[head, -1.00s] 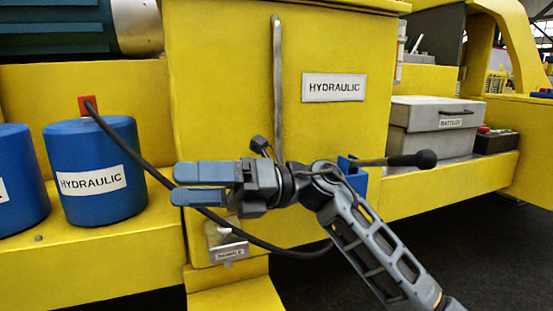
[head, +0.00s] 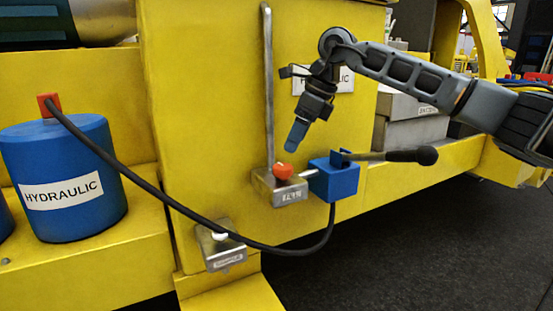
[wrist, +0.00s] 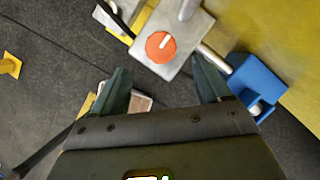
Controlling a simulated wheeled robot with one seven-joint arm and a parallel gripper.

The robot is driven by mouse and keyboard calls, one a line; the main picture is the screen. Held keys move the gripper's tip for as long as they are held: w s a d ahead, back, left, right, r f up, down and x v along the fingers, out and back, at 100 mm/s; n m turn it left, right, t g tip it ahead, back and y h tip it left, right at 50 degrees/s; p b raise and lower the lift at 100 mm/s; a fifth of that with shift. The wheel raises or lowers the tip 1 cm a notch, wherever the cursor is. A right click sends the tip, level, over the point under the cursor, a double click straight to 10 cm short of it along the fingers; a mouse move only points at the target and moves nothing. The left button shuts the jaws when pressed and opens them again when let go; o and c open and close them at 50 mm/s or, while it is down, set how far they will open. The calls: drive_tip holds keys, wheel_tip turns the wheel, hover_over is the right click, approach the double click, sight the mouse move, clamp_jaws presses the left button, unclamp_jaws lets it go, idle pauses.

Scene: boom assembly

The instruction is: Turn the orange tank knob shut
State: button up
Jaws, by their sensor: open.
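The orange tank knob (head: 283,171) sits on top of a small metal valve block (head: 292,192) on the yellow machine's front. In the wrist view the knob (wrist: 160,47) is round with a white mark, on the grey block (wrist: 178,62). My gripper (head: 294,146) points downward just above and slightly right of the knob in the head view. In the wrist view its two fingers (wrist: 163,85) are apart with nothing between them, and the knob lies beyond their tips, a little left of midway. The gripper does not touch the knob.
A blue box (head: 336,178) with a black-handled lever (head: 410,156) is right of the valve block. A black hose (head: 160,205) runs from it to the blue hydraulic tank (head: 65,178). A vertical pipe (head: 268,80) rises behind the knob.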

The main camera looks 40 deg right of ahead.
sight(284, 166)
drive_tip(key=shift+p+x, duration=1)
drive_tip(key=shift+x, duration=2.8)
drive_tip(key=c, duration=1)
